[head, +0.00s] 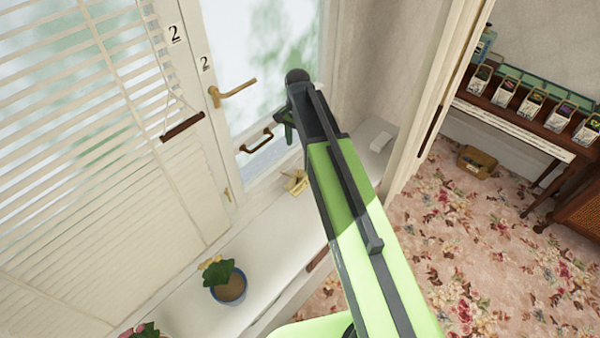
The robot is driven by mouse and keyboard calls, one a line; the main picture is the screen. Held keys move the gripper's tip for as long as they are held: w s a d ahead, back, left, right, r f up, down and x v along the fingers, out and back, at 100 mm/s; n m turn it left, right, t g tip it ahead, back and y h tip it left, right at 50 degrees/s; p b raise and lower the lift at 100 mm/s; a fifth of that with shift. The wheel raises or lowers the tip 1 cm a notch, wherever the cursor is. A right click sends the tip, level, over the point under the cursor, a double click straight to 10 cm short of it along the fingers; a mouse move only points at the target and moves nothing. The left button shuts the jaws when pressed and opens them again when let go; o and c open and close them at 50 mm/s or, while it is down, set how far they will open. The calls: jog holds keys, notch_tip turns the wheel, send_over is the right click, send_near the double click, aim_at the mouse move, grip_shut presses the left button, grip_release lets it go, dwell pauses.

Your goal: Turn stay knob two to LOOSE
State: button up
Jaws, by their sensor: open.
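No knob with a readable LOOSE marking shows. A small brass and cream fitting (296,183) sits at the window's foot by the sill, just left of my arm; I cannot tell if it is stay knob two. A brass lever handle (233,93) is on the window frame beside a "2" label (206,63). A dark bar handle (257,141) is lower on the window. My gripper (287,126) is at the far end of my green arm, in front of the window and above the brass and cream fitting. It is open, its fingers mostly hidden by my arm.
A white sill (262,262) carries a potted plant (230,283).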

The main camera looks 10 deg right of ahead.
aim_at(298, 171)
notch_tip(298, 171, down, 14)
jog(key=b, duration=1.2)
jog(key=shift+r, duration=0.1)
jog(key=shift+c, duration=0.4)
